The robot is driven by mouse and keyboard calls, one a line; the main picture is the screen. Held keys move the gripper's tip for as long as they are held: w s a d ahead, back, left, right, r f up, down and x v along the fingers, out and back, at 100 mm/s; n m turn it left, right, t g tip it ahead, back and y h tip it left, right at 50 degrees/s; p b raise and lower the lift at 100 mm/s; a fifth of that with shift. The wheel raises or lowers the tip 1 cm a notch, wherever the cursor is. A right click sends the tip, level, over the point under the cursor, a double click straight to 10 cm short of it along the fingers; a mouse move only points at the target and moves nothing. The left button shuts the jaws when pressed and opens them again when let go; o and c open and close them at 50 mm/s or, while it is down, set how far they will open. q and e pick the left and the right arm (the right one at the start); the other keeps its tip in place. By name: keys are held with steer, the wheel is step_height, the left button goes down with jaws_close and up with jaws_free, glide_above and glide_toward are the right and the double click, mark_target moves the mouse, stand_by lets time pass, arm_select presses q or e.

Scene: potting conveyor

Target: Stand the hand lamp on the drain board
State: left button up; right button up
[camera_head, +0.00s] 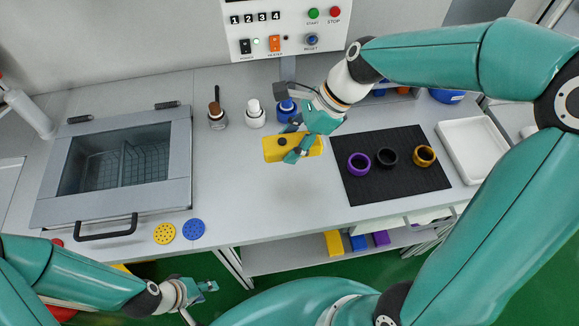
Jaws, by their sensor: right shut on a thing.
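A yellow, block-shaped thing (273,149) with a dark round spot on its side looks like the hand lamp. My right gripper (297,146) is shut on it and holds it over the middle of the bench; the fingers cover part of it. Whether it touches the bench I cannot tell. No thing is plainly marked as the drain board; a dark ribbed mat (361,189) to the right bears a purple ring (351,169), a black ring (381,164) and a gold ring (424,162). My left gripper (207,288) is low in front of the bench, away from the lamp; its opening is unclear.
A lidded basin (60,215) with a wire rack inside stands left. Several bottles (254,121) stand behind the lamp, below a control panel (285,55). A white tray (449,145) lies right of the mat. Yellow (164,234) and blue discs (194,229) lie near the front edge.

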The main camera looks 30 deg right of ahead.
glide_above(283, 176)
steer(key=d, duration=0.2)
steer(key=f, duration=0.5)
steer(key=shift+s+f, duration=0.25)
steer(key=shift+s, duration=0.1)
steer(key=shift+f+b, duration=0.5)
steer(key=shift+f, duration=1.65)
steer(key=shift+f, duration=0.15)
steer(key=o, duration=1.2)
